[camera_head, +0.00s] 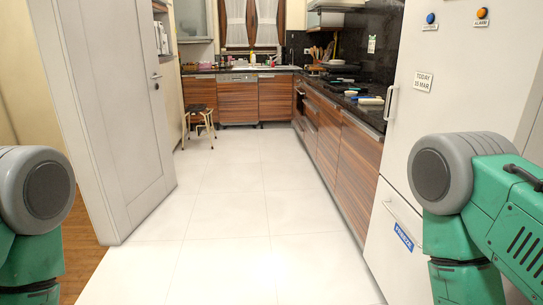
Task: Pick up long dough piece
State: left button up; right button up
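No long dough piece can be made out in the head view. On the right counter (335,87) lie small items, including a pale, flat item (371,100) near the counter's front end, too small to identify. My arms show only as green and grey links at the lower left and lower right edges. Neither gripper is in the picture.
A white door (120,110) stands open at left. A white fridge (440,120) is at right. Wood-grain cabinets (330,140) line the right and back. A stool (198,122) stands at the back left. The tiled floor (230,210) between is clear.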

aim_at(373, 101)
jog(key=i, duration=2)
jog(key=i+j+z, duration=0.1)
jog(key=i+z, duration=0.3)
jog(key=i+j+z, duration=0.35)
jog(key=i, duration=0.15)
jog(key=i+j+z, duration=0.25)
jog(key=i+z, duration=0.15)
jog(key=i+j+z, duration=0.35)
jog(key=i+j, duration=0.1)
